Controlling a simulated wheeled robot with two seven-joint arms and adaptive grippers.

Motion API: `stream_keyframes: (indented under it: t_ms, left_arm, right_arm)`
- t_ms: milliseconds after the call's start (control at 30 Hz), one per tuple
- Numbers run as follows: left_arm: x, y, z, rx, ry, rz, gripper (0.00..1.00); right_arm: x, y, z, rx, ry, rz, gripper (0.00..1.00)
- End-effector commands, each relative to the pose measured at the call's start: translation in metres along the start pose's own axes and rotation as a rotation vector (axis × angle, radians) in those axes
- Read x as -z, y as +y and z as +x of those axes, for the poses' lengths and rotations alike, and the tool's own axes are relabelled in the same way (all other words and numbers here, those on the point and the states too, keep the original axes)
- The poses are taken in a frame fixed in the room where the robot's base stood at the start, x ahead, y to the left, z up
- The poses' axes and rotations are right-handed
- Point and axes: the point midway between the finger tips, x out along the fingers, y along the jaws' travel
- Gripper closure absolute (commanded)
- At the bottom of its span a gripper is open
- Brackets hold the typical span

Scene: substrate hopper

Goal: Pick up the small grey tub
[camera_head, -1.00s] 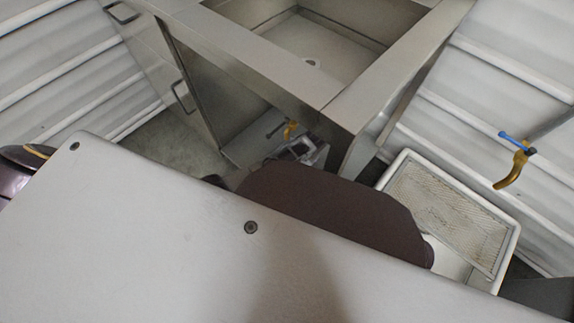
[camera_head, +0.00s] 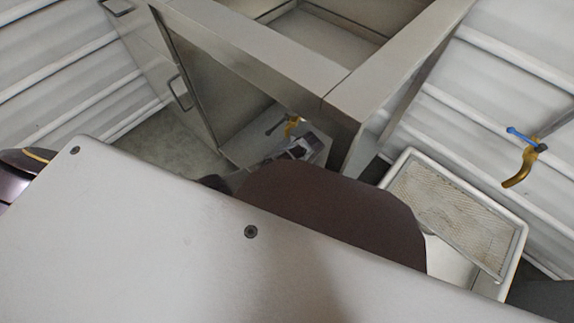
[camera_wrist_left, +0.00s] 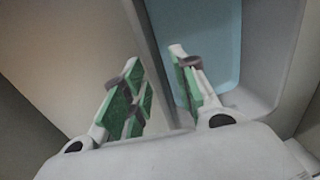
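I cannot clearly make out the small grey tub in either view. In the head view a small grey and dark shape (camera_head: 308,147) shows low in the opening under the steel hopper. My brown arm link partly hides it, and I cannot tell whether it is the tub or part of my arm. In the left wrist view my left gripper (camera_wrist_left: 154,72) has its two green-padded fingers apart, with nothing seen between them. Behind the right finger is a light blue surface (camera_wrist_left: 212,35) inside a pale grey surround; I cannot tell what it is. My right gripper is not in view.
The steel hopper (camera_head: 345,85) stands ahead, its side door (camera_head: 160,75) open at left. A white bin (camera_head: 515,250) with a mesh screen (camera_head: 440,212) stands at right. A yellow valve (camera_head: 523,165) with a blue handle is at far right.

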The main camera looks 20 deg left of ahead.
Motion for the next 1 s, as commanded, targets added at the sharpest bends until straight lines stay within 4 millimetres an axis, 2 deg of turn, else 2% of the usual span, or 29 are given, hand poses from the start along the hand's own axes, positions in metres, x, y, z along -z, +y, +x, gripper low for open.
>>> stream_keyframes:
  t_ms: [533,567,767,1000]
  left_arm:
    - [0.0,-0.0002,0.0019,0.0,0.0,0.0,0.71]
    - [0.0,-0.0002,0.0018,0.0,0.0,0.0,0.73]
    - [0.0,-0.0001,0.0018,0.0,0.0,0.0,0.98]
    - [0.0,-0.0001,0.0019,0.0,0.0,0.0,1.0]
  right_arm:
    - [0.0003,0.0004,0.0007,0.001,0.003,-0.001,0.6]
    - [0.0003,0.0005,0.0007,0.001,0.003,-0.001,0.6]
    - [0.0003,0.0005,0.0007,0.001,0.002,-0.001,0.6]
    - [0.0003,0.0004,0.0007,0.001,0.002,-0.001,0.6]
